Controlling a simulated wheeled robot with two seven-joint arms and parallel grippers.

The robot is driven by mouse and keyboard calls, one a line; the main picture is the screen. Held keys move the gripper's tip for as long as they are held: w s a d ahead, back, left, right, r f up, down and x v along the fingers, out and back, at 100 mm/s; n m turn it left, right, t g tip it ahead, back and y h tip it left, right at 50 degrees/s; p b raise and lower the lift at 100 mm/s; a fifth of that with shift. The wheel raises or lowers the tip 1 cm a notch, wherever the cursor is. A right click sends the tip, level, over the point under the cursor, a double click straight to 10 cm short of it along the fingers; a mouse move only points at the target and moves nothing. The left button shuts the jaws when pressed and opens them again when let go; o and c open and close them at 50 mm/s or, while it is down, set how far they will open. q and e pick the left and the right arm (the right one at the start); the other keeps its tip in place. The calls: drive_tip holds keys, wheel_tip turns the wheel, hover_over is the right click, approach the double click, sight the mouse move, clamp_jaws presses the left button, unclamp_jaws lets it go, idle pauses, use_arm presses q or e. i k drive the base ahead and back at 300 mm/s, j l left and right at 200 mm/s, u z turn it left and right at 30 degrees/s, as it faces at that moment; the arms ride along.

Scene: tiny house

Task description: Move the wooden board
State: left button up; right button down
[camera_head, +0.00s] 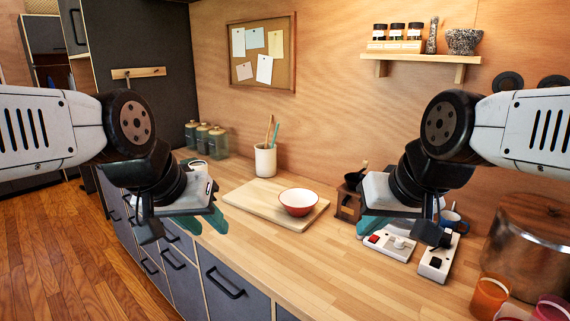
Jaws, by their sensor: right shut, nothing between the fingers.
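The wooden board (252,205) lies flat on the wooden counter in the camera_head view. A red and white bowl (298,202) stands on its right part. My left gripper (217,222) is in front of the board's left end as seen here, above the counter's front edge, with teal fingertips pointing down; its jaw gap is hard to make out. My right gripper (366,228) is to the right of the board, over the counter, shut and empty. Neither gripper visibly holds the board.
A utensil crock (265,160) stands behind the board, with several jars (204,138) to its left. The front counter is clear.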

sight(258, 197)
drive_tip(key=k, duration=0.45)
drive_tip(key=z, duration=0.45)
drive_tip(key=k+z, duration=0.15)
drive_tip(key=z, duration=0.3)
drive_tip(key=l+z, duration=0.1)
drive_tip(key=z, duration=0.3)
drive_tip(key=j+z, duration=0.4)
drive_tip(key=j, duration=3.25)
